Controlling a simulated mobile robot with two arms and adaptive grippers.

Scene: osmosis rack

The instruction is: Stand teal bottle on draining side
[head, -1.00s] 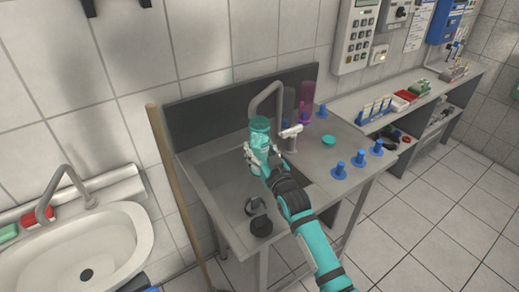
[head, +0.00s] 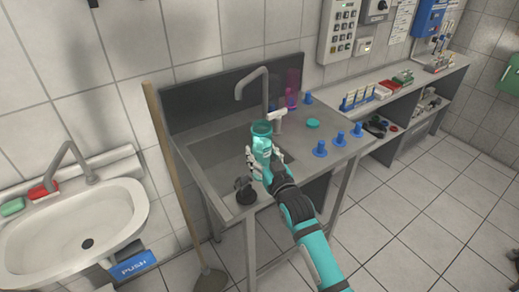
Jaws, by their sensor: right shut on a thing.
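The teal bottle (head: 262,131) is see-through and close to upright, its open top facing up. My right gripper (head: 264,164) is shut around its lower part and holds it near the front right of the sink basin (head: 215,150). The gripper hides part of the bottle, and I cannot tell whether its base touches anything. The draining side (head: 340,135) is the flat steel top right of the basin. Several blue pegs (head: 320,149) stand there, and a teal cap (head: 312,123) lies among them. My left gripper is not in view.
A grey tap (head: 252,75) arches over the back of the basin. A purple bottle (head: 293,80) stands at the back. A black fitting (head: 245,192) is at the front left rim. A shelf with racks (head: 385,95) adjoins on the right.

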